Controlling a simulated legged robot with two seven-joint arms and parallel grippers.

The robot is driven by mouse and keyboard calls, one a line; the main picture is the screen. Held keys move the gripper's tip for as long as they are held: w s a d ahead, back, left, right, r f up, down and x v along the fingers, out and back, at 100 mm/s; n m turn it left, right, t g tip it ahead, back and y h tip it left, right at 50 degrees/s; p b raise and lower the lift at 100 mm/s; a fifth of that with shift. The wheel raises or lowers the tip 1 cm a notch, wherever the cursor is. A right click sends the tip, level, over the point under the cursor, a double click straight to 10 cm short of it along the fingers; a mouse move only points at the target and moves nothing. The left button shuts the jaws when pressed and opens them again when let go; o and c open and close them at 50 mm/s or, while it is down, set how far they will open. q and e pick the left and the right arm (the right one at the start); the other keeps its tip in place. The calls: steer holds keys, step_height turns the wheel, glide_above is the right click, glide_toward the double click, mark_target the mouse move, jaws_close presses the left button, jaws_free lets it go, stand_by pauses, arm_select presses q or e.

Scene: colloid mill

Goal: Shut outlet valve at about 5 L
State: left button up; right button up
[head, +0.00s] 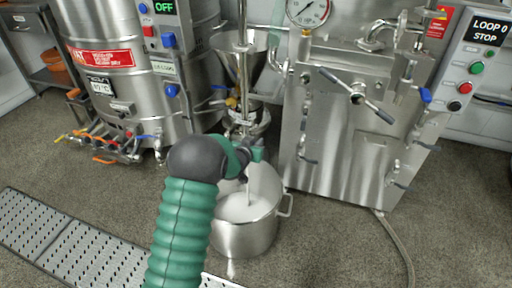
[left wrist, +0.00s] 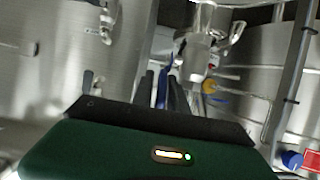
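The steel pot (head: 245,236) stands on the floor below the mill outlet and holds white liquid. A thin white stream (head: 248,188) falls into it. My left gripper (head: 252,153) is at the outlet, above the pot, and its wrist hides much of the valve in the head view. In the left wrist view, a blue lever (left wrist: 163,84) lies between the two dark fingers of the left gripper (left wrist: 165,92), which are close together. I cannot tell whether they press on it. The steel outlet fitting (left wrist: 203,58) is just beyond. My right gripper is not in view.
The steel mill cabinet (head: 335,130) with handles and a gauge (head: 308,10) stands to the right. A jacketed tank (head: 120,70) with hoses (head: 105,145) stands to the left. A perforated floor grate (head: 60,240) lies in front. A hose (head: 400,245) runs over the floor.

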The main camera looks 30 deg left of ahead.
arm_select(q)
steer(key=shift+w+f, duration=0.1)
steer(key=shift+w, duration=0.25)
steer(key=shift+a, duration=0.1)
jaws_close()
stand_by(1.1)
